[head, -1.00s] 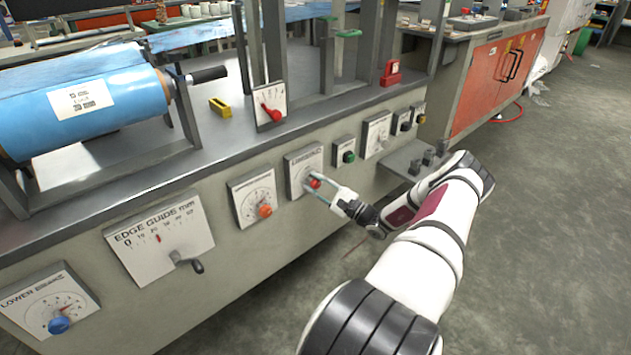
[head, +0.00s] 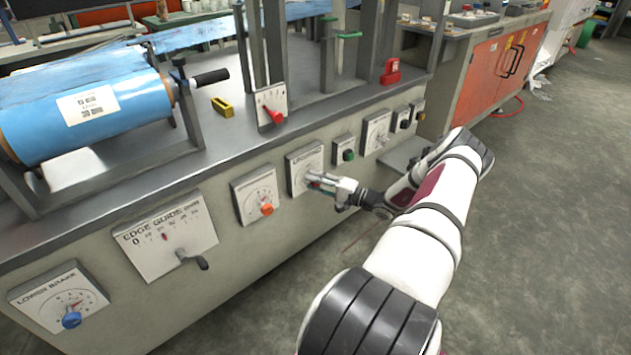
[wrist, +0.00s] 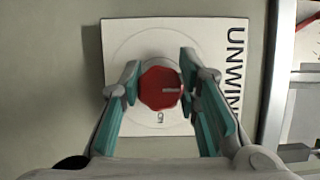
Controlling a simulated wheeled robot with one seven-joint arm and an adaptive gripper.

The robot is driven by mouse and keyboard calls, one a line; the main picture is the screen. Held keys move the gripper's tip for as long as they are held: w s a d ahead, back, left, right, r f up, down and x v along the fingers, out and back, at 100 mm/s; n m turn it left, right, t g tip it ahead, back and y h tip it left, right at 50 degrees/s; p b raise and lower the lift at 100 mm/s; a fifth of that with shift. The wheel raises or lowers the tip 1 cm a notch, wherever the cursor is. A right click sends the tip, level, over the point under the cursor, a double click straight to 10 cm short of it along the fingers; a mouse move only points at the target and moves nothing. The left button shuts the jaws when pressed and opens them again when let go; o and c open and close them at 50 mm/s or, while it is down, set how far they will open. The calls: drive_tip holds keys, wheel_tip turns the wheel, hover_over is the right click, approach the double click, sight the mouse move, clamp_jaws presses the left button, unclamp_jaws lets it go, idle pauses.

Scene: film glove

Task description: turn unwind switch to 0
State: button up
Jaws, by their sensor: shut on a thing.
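The unwind switch panel (head: 300,163) is a pale plate on the grey machine's front side. In the wrist view the panel (wrist: 119,40) shows the letters "UNWIN" running down its right edge, with the rest hidden. A small partly hidden marking shows just below the knob. My gripper (wrist: 158,82) is shut on the knob, one green-padded finger on each side. In the head view my gripper (head: 316,181) covers most of the knob, and the dial's other numbers cannot be read.
Left of it are an orange-knob dial (head: 255,192), the edge guide plate (head: 165,236) and the lower brake dial (head: 58,297). Right of it is a green-button box (head: 344,150). A red-handled lever plate (head: 271,106) stands above. Open floor (head: 545,230) lies right.

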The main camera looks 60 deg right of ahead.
idle(0.4)
drive_tip(key=o, duration=1.2)
drive_tip(key=s, duration=0.4)
drive_tip(key=s+d, duration=0.1)
drive_tip(key=s, duration=0.7)
drive_tip(key=shift+d, duration=0.4)
drive_tip(key=shift+w, duration=0.1)
